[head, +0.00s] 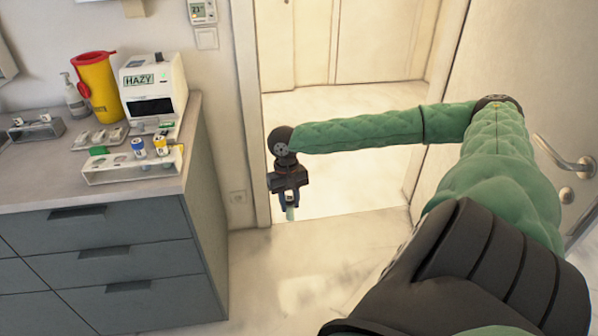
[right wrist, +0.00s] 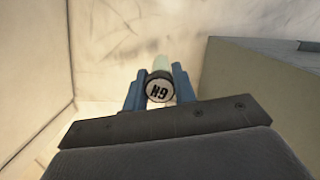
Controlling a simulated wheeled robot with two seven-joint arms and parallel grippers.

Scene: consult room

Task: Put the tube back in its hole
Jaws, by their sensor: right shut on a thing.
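My right gripper (head: 289,197) hangs in front of the doorway, to the right of the counter and apart from it. It is shut on a tube (head: 290,213), whose pale end points down below the fingers. In the right wrist view the tube's round cap (right wrist: 159,90), with a dark rim and a white top marked like "N9", sits between the blue fingers (right wrist: 158,88). My left gripper is out of view.
On the counter (head: 40,189) stand a HAZY device (head: 152,83), a yellow bin (head: 98,88), a pump bottle (head: 75,98) and a second rack (head: 36,129). The drawer cabinet (head: 113,250) is left of my gripper. An open door (head: 490,60) stands at right.

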